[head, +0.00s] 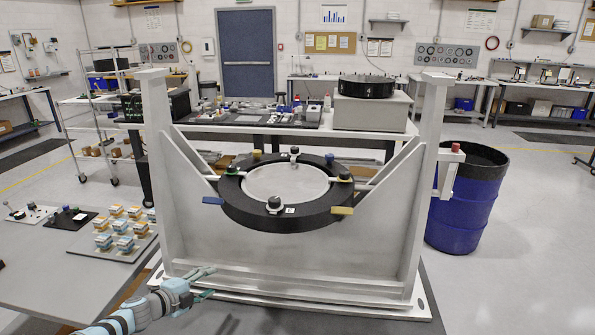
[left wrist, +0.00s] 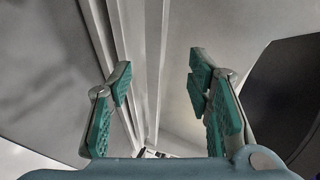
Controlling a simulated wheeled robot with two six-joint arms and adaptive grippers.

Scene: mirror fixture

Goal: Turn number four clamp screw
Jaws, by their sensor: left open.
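The mirror fixture (head: 180,220) is a pale grey frame holding a black ring (head: 240,203) around a light round mirror (head: 287,182). Dark clamp screws sit on the ring. One is at the front (head: 274,203) beside a small white label (head: 290,211), and one is at the back (head: 294,152). Others are at the left (head: 231,170) and right (head: 345,176). I cannot read their numbers. My left gripper (head: 210,282) is open and empty, low at the fixture's front left, below and apart from the ring. Its spread green-padded fingers (left wrist: 160,88) show in the left wrist view. My right gripper is out of view.
A blue tab (head: 213,201) and a yellow tab (head: 342,211) stick out from the ring. A grey table (head: 60,270) with a tray of small blocks (head: 124,232) stands at left. A blue drum (head: 462,205) stands at right. A bench is behind.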

